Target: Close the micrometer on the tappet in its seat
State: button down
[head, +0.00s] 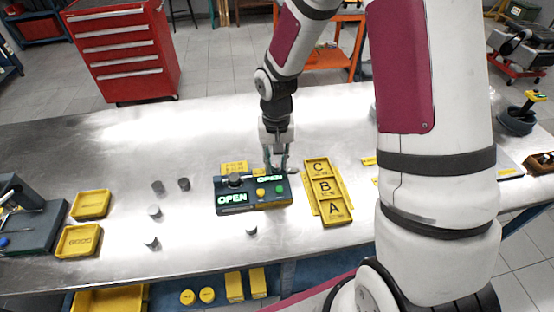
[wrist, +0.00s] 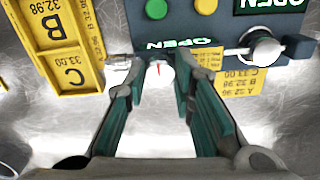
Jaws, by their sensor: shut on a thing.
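The micrometer (head: 252,208) is a dark box on the bench with green OPEN displays and yellow and green buttons; it also shows at the top of the wrist view (wrist: 222,28). The tappet (head: 235,180) sits upright in its seat at the left of the box; in the wrist view it is the round grey top (wrist: 265,50) at upper right. A thin metal spindle lies beside it. My gripper (head: 277,165) is at the box's far right edge. In the wrist view its fingers (wrist: 160,68) are shut around a small pale part with a red mark, on the spindle's line.
A yellow tray marked A, B and C (head: 347,211) stands close to the right of the box. Several loose grey tappets (head: 155,211) stand to the left and in front. Yellow bins (head: 78,241) are farther left. The bench behind is clear.

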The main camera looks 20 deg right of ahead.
jog(key=n+p, duration=0.1)
jog(key=n, duration=0.3)
jog(key=shift+r+n, duration=0.1)
jog(key=shift+n, duration=0.3)
jog(key=n, duration=0.4)
jog(key=shift+p, duration=0.35)
jog(key=n, duration=0.5)
jog(key=shift+p, duration=0.35)
jog(key=shift+w+n, duration=0.1)
jog(key=shift+n, duration=1.7)
jog(key=c, duration=1.3)
grip_release()
jog(key=shift+c, duration=0.2)
